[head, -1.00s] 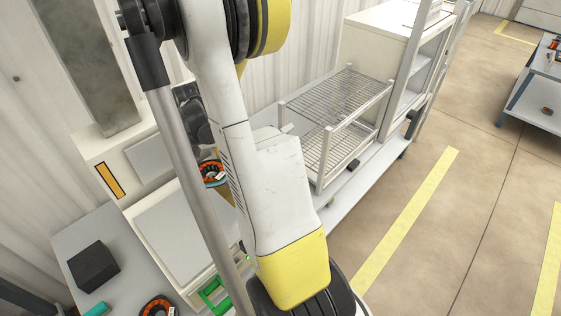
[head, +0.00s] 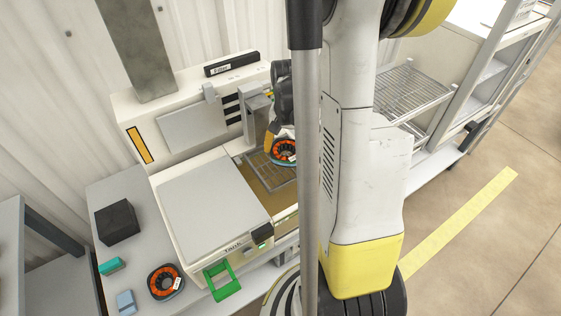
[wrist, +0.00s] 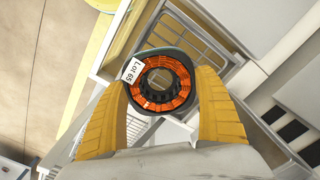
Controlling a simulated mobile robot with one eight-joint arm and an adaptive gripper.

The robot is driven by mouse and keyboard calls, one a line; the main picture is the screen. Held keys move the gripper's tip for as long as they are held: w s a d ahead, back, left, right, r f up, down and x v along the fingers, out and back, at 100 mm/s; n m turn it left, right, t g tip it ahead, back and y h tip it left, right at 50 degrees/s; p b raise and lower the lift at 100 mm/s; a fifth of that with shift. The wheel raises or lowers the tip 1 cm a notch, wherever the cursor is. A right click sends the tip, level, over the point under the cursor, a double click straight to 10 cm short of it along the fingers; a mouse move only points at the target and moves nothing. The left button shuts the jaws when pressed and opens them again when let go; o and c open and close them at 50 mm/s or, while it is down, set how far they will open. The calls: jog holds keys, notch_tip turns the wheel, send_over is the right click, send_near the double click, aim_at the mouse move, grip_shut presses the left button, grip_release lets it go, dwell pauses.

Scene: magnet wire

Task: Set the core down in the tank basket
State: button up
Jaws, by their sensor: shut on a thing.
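The core (head: 278,152), a dark ring with orange windings, is in my gripper (head: 272,139), above the open part of the tank in the head view. In the wrist view the core (wrist: 163,104) sits between the two yellow fingers of my gripper (wrist: 162,80), with a "Lot 65" label on its rim. The fingers are shut on its sides. The wire tank basket (head: 265,173) lies in the amber opening below the core. My arm hides the opening's right side.
A second, similar core (head: 153,286) lies on the grey bench at the left, with a black block (head: 118,222), a teal block (head: 112,266) and a pale blue block (head: 126,302). A wire rack (head: 410,90) stands behind right.

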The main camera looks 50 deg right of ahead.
aim_at(279, 144)
jog(key=w+f, duration=0.1)
jog(key=w, duration=0.2)
jog(key=shift+f+b, duration=0.3)
jog(key=shift+f, duration=0.1)
notch_tip(279, 144, down, 4)
jog(key=shift+f+b, duration=0.1)
jog(key=shift+b, duration=0.9)
